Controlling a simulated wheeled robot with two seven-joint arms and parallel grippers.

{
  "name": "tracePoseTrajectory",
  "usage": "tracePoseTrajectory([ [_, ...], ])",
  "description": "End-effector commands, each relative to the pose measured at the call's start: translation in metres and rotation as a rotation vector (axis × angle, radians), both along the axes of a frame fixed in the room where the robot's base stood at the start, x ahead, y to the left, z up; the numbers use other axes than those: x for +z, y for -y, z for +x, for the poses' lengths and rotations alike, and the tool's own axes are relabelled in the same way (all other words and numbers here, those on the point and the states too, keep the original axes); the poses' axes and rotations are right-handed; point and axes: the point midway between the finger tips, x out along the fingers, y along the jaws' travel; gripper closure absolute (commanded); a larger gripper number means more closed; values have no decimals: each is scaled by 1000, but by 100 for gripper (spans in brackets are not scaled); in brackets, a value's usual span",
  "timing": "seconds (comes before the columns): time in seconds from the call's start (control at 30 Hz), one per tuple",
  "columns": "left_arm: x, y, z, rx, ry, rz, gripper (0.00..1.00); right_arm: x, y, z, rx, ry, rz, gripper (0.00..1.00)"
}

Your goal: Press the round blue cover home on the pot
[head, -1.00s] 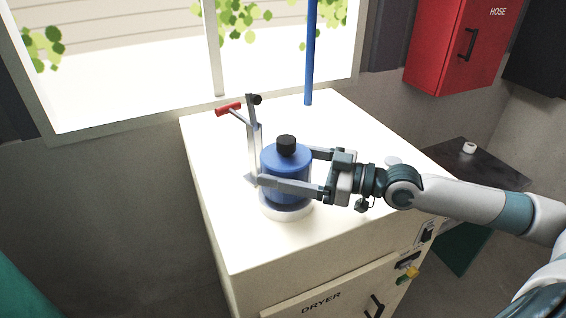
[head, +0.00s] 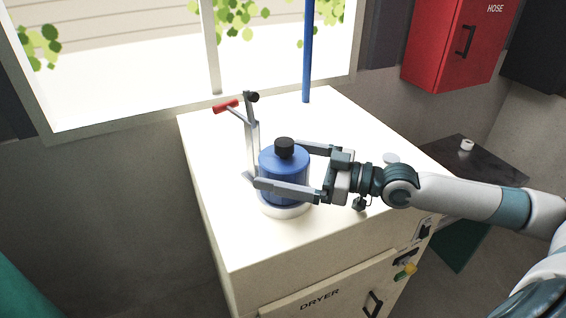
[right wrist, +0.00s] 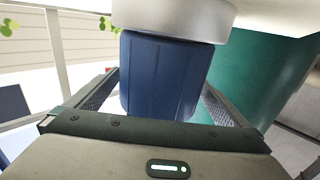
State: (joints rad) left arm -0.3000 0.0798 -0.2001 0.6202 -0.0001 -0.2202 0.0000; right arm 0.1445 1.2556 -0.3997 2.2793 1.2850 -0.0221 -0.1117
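The round blue cover (head: 284,162) with a black knob on top stands upright on the dryer top. A pale round base (head: 285,211), which I take to be the pot, shows just below it. In the right wrist view the ribbed blue side (right wrist: 165,80) meets the pale round part (right wrist: 175,18). My right gripper (head: 275,167) has one finger in front of the blue body and one behind it. The fingers are spread, with a narrow gap visible at the left finger in the wrist view. My left gripper is not in view.
A grey upright lever with a red handle (head: 226,106) stands close behind and left of the cover. A blue pole (head: 308,55) rises at the back. The dryer top (head: 225,235) is otherwise mostly clear. A red hose cabinet (head: 445,45) hangs at the right.

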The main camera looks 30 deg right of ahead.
Motion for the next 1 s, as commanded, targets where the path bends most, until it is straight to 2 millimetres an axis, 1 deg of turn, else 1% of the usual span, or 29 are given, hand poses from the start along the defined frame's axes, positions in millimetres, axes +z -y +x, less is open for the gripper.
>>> tracePoseTrajectory([
  [0.03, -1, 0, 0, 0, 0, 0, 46, -3, -1, -1, 1, -7, 1, 0],
  [0.37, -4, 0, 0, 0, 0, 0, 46, -6, 2, -3, 1, -10, 0, 0],
  [0.57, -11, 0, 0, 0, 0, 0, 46, -8, 9, -9, -1, -13, -3, 0],
  [0.83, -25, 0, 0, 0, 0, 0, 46, -9, 21, -22, 1, -13, -6, 0],
  [1.0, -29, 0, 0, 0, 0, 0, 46, -8, 30, -29, -2, -13, -7, 0],
])
